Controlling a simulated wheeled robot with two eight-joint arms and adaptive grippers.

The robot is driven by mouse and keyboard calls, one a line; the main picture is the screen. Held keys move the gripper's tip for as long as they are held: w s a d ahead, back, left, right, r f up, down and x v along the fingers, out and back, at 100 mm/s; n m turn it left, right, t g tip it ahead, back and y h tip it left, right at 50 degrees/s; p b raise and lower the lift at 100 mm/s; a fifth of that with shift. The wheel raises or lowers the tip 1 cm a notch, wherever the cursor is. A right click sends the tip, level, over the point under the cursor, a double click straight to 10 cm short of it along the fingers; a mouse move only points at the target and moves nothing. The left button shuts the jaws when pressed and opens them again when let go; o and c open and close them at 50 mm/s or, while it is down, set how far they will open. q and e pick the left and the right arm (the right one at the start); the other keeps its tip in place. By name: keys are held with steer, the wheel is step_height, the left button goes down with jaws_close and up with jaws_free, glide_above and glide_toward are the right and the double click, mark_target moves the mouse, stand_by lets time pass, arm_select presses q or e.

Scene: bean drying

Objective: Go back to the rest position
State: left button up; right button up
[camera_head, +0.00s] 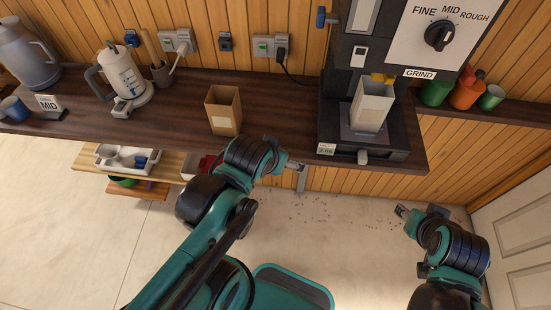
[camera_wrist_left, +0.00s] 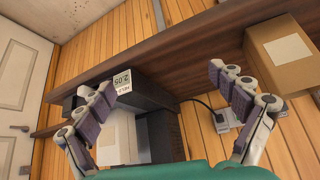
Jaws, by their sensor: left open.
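My left gripper (camera_head: 297,168) is at the front edge of the counter in the head view, below the open brown box and left of the grinder. In the left wrist view its two fingers (camera_wrist_left: 168,82) are spread wide with nothing between them. My right gripper (camera_head: 404,211) hangs over the floor at the lower right, apart from the counter; it is too small to tell whether it is open or shut.
The wooden counter (camera_head: 275,118) holds a brown box (camera_head: 223,112), a kettle (camera_head: 122,75) and a black grinder (camera_head: 335,135) with a pale container (camera_head: 371,105). A lower shelf (camera_head: 90,163) carries a white tray. Dark specks lie on the floor.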

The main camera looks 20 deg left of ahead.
arm_select(q)
steer(key=shift+s+a+f, duration=0.15)
steer(key=shift+s, duration=0.4)
